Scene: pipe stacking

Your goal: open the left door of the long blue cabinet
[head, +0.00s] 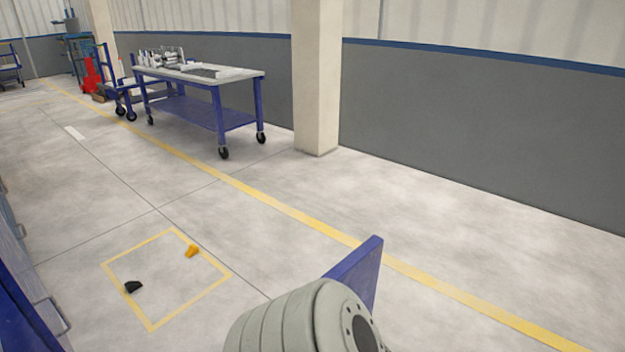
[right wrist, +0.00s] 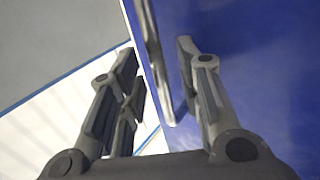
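A blue panel (right wrist: 260,60), which looks like a cabinet door, fills the right of the right wrist view. A silver bar handle (right wrist: 152,55) runs along it near its edge. My right gripper (right wrist: 160,75) is open, with one finger on each side of the bar; I cannot tell whether either finger touches it. In the head view, a blue upright panel (head: 365,270) stands behind a grey rounded part of my arm; whether it is the same door is unclear. Neither gripper shows in the head view.
A blue unit with metal handles (head: 55,316) runs along the lower left edge. A wheeled blue workbench (head: 235,119) stands by a pillar (head: 316,80). A yellow floor square (head: 152,327) holds small black (head: 133,287) and orange (head: 192,250) items. The middle floor is clear.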

